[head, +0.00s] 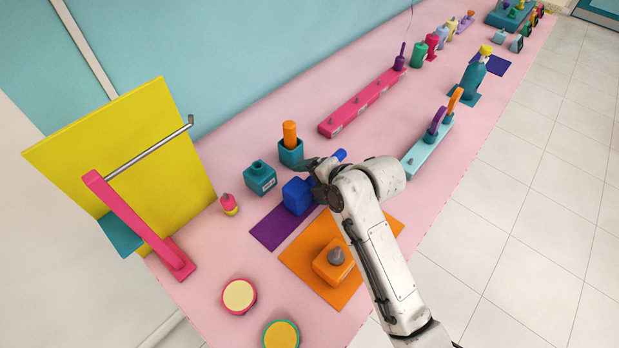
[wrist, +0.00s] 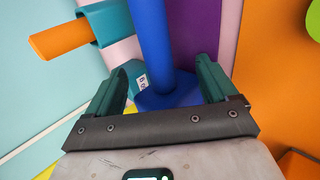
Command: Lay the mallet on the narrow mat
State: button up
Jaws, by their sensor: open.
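The blue mallet has a block-shaped head (head: 297,196) at the upper end of the narrow purple mat (head: 272,232). Its blue handle (head: 340,155) shows beyond my wrist, which hides the part between. My gripper (head: 314,174) is close above the mallet and partly hidden by my arm. In the wrist view the gripper (wrist: 162,78) is open, with one dark green finger on each side of the blue handle (wrist: 155,40). The mallet's head (wrist: 170,95) lies just beyond the fingers. The purple mat (wrist: 197,32) shows behind it. I cannot tell whether the head touches the mat.
A teal block (head: 260,178) and a teal holder with an orange cylinder (head: 290,134) stand close behind the gripper. An orange mat (head: 305,272) bearing an orange block (head: 333,262) lies in front. A pink stand (head: 140,225) with a metal rod is left. Pink table shows between them.

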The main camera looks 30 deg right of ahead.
jog(key=shift+p+v, duration=1.4)
jog(key=shift+v, duration=0.4)
jog(key=shift+p+v, duration=1.25)
jog(key=shift+v, duration=0.95)
jog(key=shift+d, duration=0.1)
